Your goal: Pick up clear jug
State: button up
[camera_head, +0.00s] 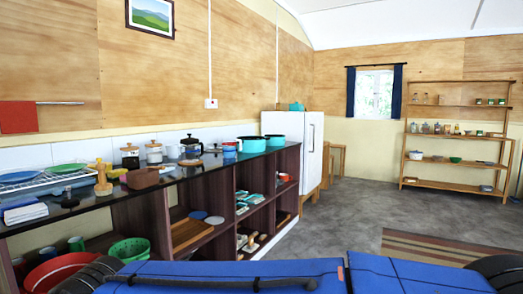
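I cannot single out the clear jug with certainty. On the dark counter (215,164) at left stand a see-through canister with a dark lid (153,153) and a similar canister (130,157) to its left. A dark-topped pot or press (191,147) stands to their right. Small glass-like vessels also sit on the middle shelf of the wooden rack (404,150) at the far right, too small to tell apart. My gripper is not in view.
Teal pots (252,144) stand at the counter's far end, before a white fridge (292,138). Open compartments below hold dishes and boards. A brown wooden block (142,178) and dish rack (45,179) are nearer. Grey floor (345,212) is clear; a striped rug (440,247) lies right.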

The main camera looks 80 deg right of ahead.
aim_at(229, 145)
jog(key=z, duration=2.1)
jog(key=i+z, duration=0.1)
jog(key=z, duration=0.25)
jog(key=i+z, duration=0.15)
jog(key=z, duration=0.2)
